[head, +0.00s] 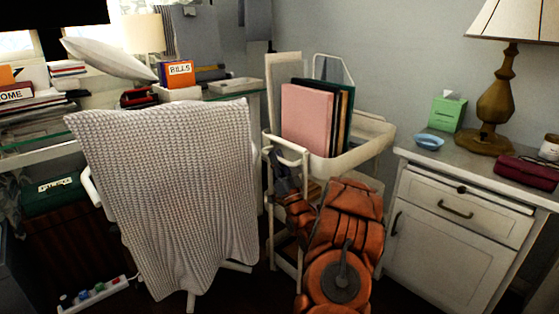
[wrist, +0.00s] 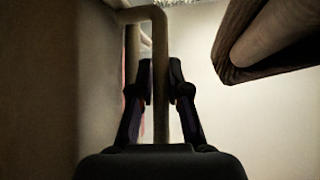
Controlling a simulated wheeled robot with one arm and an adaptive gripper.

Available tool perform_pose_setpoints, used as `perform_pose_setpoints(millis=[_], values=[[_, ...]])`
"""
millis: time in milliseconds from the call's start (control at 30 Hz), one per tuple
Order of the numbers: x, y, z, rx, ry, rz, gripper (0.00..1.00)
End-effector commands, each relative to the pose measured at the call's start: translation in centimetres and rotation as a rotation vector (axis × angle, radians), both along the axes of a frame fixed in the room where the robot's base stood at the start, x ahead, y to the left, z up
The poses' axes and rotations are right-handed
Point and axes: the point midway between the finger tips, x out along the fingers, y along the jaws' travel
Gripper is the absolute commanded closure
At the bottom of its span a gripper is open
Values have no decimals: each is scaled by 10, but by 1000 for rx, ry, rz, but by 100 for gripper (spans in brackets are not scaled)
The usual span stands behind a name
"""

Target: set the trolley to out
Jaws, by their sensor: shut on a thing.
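The white trolley (head: 350,170) stands between the draped chair and the white cabinet. Its top basket holds a pink folder (head: 307,120) and several darker folders. My gripper (head: 285,160) is at the trolley's near left end, by its white handle (head: 284,141). In the wrist view my gripper (wrist: 160,75) has a finger on each side of the upright part of a bent pale bar (wrist: 160,110), and it is shut on it. This bar appears to be the trolley handle. My orange arm hides much of the trolley's lower shelves.
A chair draped with a knitted blanket (head: 170,190) stands close on the left. The white cabinet (head: 455,215) is close on the right, with a lamp (head: 495,100), a tissue box (head: 447,112) and a blue dish (head: 429,142) on top. A power strip (head: 95,297) lies at lower left.

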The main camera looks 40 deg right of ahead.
Motion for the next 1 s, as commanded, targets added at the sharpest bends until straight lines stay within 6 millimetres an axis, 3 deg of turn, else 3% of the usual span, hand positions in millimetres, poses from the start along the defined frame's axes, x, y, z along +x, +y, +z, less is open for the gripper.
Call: perform_pose_setpoints(millis=[267,300,533,1000], values=[[0,2,-1,1,0,6,100],[0,2,-1,1,0,6,83],[0,2,0,-1,-1,5,59],[-5,2,-6,0,0,3,59]])
